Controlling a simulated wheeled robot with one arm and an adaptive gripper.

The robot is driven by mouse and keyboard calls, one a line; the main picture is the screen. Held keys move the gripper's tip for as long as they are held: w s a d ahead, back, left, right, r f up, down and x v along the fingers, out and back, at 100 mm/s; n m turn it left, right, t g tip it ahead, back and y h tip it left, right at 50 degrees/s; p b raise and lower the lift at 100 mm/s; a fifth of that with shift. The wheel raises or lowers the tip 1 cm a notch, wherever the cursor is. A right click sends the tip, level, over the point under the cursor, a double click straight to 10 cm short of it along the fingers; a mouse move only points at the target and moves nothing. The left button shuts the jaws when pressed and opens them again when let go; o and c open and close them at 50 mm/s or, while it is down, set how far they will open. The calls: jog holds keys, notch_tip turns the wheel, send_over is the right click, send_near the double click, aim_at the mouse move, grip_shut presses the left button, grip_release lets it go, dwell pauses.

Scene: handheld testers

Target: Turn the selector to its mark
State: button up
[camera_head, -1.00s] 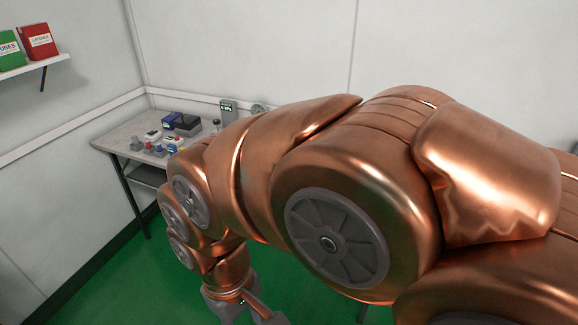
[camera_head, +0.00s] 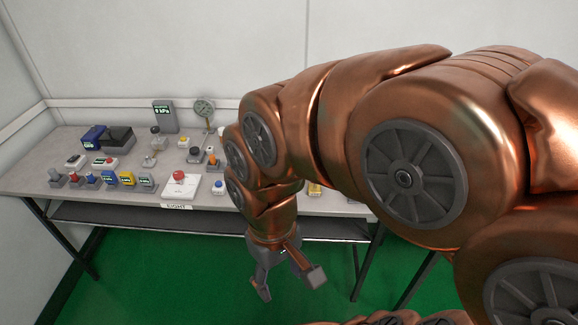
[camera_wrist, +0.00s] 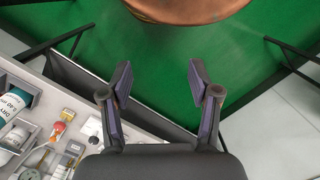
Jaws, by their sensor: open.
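My gripper (camera_head: 290,285) hangs in front of the table's front edge, over the green floor, with its fingers apart and nothing between them. In the wrist view the open fingers (camera_wrist: 160,82) point over the floor, with the table at the left. I cannot tell for sure which tester carries the selector or where its mark is. Small knob-topped units stand near the table's middle: one with a dark knob (camera_head: 195,153) and one with an orange top (camera_head: 211,155). My arm hides the table's right part.
The grey table (camera_head: 35,181) carries a white panel with a red button (camera_head: 179,177), a row of small coloured testers (camera_head: 109,178), a dark box (camera_head: 116,138), a display unit (camera_head: 165,116) and a round gauge (camera_head: 204,107). A shelf lies below the tabletop.

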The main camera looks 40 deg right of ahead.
jog(key=w+d+f+t+b, duration=0.1)
jog(key=w+d+b, duration=0.2)
jog(key=w, duration=0.4)
jog(key=w+d+f+n+t+b, duration=0.1)
jog(key=w+d+f+b, duration=0.15)
jog(key=w, duration=0.55)
jog(key=w+d+f+t+b, duration=0.1)
jog(key=w+d+t+b, duration=0.15)
jog(key=w, duration=0.45)
jog(key=w+d+f+t+b, duration=0.1)
jog(key=w+d+f+b, duration=0.15)
jog(key=w+d, duration=0.45)
jog(key=w+d+f+t+b, duration=0.15)
jog(key=w+d+b, duration=0.25)
jog(key=d, duration=0.6)
jog(key=shift+m+g, duration=0.3)
jog(key=shift+g, duration=0.2)
jog(key=x, duration=0.8)
jog(key=shift+s+f+p, duration=0.2)
jog(key=shift+s+p, duration=0.1)
jog(key=shift+p, duration=0.1)
jog(key=c, duration=1.1)
